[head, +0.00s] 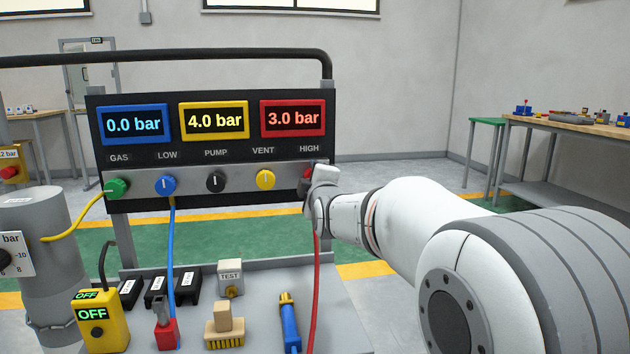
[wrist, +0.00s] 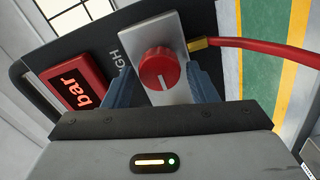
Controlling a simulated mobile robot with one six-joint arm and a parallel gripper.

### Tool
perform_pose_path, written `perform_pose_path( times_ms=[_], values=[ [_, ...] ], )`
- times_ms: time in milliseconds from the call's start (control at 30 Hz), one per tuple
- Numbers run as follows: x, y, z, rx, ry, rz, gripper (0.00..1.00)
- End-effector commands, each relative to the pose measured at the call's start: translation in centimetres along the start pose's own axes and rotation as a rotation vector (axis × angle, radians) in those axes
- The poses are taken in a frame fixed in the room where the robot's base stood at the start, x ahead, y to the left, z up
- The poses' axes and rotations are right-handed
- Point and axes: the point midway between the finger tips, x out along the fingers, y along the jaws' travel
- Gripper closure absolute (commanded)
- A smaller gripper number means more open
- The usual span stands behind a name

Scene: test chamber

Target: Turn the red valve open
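The red valve (wrist: 159,66) is a round red knob with a white mark, on a light grey plate at the HIGH end of the panel. In the head view only a sliver of red shows there, behind my gripper (head: 318,182). In the wrist view the two blue-grey fingers of my gripper (wrist: 160,78) stand on either side of the knob, apart from each other. A narrow gap seems to show between each finger and the knob, and I see no clear contact. The red display (head: 293,118) above reads 3.0 bar.
A red hose (wrist: 250,46) leaves the valve's brass fitting and hangs down beside my gripper. The yellow VENT knob (head: 265,180) is the nearest neighbour on the panel (head: 230,162). A grey shelf (head: 255,300) below holds a brush (head: 224,328) and other tools.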

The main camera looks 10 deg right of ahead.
Motion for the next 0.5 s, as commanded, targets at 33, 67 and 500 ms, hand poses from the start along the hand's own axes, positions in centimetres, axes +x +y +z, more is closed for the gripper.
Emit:
perform_pose_path(
  times_ms=[33, 67, 500],
  values=[
    [0.0, 0.0, 0.0, 0.000, 0.000, 0.000, 0.44],
    [0.0, 0.0, 0.0, 0.001, 0.000, 0.000, 0.41],
    [-2.2, 0.2, -0.1, 0.001, 0.000, 0.002, 0.41]
  ],
)
